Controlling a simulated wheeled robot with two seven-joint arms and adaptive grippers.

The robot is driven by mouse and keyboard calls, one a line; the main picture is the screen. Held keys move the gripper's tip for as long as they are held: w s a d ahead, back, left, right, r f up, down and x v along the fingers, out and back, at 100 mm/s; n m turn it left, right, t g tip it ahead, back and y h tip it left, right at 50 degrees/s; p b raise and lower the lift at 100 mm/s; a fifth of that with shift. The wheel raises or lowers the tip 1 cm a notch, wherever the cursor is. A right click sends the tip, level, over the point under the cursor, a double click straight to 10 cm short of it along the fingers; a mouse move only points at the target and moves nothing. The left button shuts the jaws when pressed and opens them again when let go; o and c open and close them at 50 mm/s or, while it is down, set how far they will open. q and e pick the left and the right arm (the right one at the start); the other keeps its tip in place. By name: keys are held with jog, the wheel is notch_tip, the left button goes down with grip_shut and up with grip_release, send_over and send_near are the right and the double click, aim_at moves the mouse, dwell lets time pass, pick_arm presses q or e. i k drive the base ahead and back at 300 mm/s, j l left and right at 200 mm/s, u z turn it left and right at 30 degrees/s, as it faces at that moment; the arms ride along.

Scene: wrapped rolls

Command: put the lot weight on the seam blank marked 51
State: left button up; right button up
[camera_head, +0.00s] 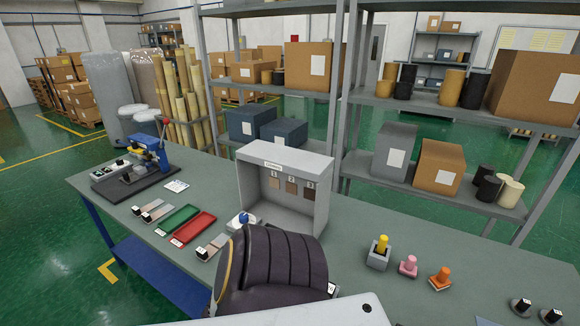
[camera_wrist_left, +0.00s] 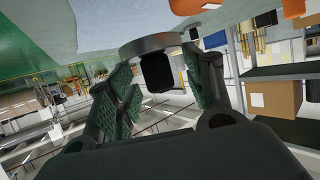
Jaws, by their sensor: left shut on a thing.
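The lot weight, a black knob (camera_wrist_left: 157,72) on a grey disc (camera_wrist_left: 158,44), is between the fingers of my left gripper (camera_wrist_left: 163,88) in the left wrist view. The gripper is shut on the knob. In the head view my dark arm (camera_head: 275,268) fills the lower middle, and the gripper and weight cannot be made out there. Flat pale strips with black-and-white tags, likely the seam blanks, lie on the left of the bench: a pair (camera_head: 156,211) and another strip (camera_head: 213,246) beside my arm. Their numbers are too small to read. My right gripper is not in view.
A green tray (camera_head: 177,219) and a red tray (camera_head: 193,229) lie between the strips. A grey open box (camera_head: 283,160) with numbered swatches stands behind my arm. Yellow-topped (camera_head: 379,252), pink (camera_head: 408,265) and orange (camera_head: 440,278) handled pieces stand at right. A press (camera_head: 146,155) is at far left.

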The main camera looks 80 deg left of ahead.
aim_at(202, 250)
jog(key=j+u, duration=0.1)
jog(key=u, duration=0.3)
jog(key=j+u, duration=0.15)
jog(key=u, duration=0.25)
jog(key=j+u, duration=0.1)
jog(key=u, duration=0.3)
jog(key=j+u, duration=0.1)
jog(key=u, duration=0.3)
jog(key=k+u, duration=0.3)
jog(key=j+u, duration=0.15)
jog(key=u, duration=0.2)
jog(key=k, duration=0.05)
